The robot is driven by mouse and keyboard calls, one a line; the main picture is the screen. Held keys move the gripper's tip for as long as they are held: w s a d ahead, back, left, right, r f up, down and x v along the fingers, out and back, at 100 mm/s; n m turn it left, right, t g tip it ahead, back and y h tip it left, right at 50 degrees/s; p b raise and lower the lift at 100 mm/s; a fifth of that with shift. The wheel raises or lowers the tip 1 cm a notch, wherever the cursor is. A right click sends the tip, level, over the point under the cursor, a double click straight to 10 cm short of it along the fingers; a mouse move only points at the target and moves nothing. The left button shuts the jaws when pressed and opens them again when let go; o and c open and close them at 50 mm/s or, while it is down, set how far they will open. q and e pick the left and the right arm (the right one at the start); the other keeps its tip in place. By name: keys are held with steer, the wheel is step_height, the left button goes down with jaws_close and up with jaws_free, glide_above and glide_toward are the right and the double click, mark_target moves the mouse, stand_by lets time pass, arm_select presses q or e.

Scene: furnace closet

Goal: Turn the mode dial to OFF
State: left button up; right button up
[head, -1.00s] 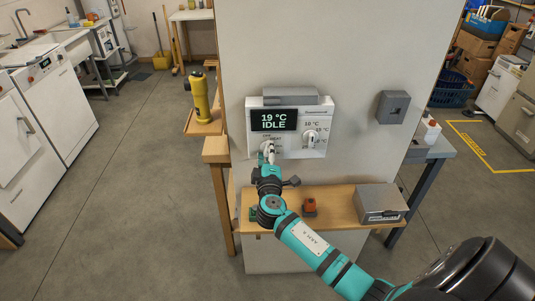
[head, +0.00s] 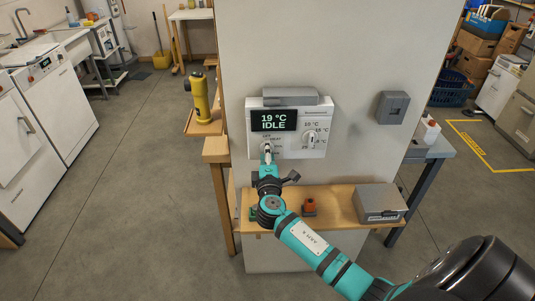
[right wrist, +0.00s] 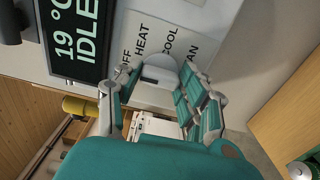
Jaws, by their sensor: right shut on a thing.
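The white thermostat panel (head: 290,152) is on the wall, with a dark display (head: 273,120) reading 19 °C IDLE. The mode dial (right wrist: 158,72) is at its lower left, with the labels HEAT, COOL and partly hidden OFF and FAN around it in the right wrist view. My right gripper (head: 267,153) reaches up to the dial from below. In the right wrist view its two fingers (right wrist: 158,100) are on either side of the dial, shut on it. I cannot tell exactly which label the dial points to. My left gripper is not in view.
A second dial (head: 310,141) with temperature marks is at the panel's right. A grey box (head: 290,97) is above the panel and a grey switch box (head: 393,107) is to the right. Below, a wooden shelf (head: 340,205) holds an orange-topped item (head: 309,206) and a metal box (head: 380,203).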

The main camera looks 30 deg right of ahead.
steer(key=o, duration=1.2)
steer(key=shift+c, duration=0.2)
steer(key=v, duration=1.2)
steer(key=shift+s+f, duration=0.1)
steer(key=s+a+f+g+y, duration=0.1)
steer(key=s+f+g+y, duration=0.15)
steer(key=f, duration=0.85)
steer(key=s+a+f+m+g+y+b, duration=0.15)
steer(key=s+f, duration=0.25)
steer(key=f, duration=0.8)
steer(key=s+a+f+g+y, duration=0.1)
steer(key=s+f+g+y, duration=0.15)
steer(key=f, duration=0.85)
steer(key=s+a+f+m+g+y, duration=0.1)
steer(key=s+f+m+g, duration=0.1)
steer(key=s+f, duration=0.5)
steer(key=s+a+f+m+g+y+b, duration=0.1)
steer(key=s+f, duration=0.6)
steer(key=s, duration=0.8)
steer(key=s+a+f+m+g+y, duration=0.1)
steer(key=s+f+m+g, duration=0.3)
steer(key=s+f, duration=0.4)
steer(key=s+a+m, duration=0.1)
steer(key=s, duration=0.3)
steer(key=shift+a+g, duration=0.25)
steer(key=shift+g, duration=0.1)
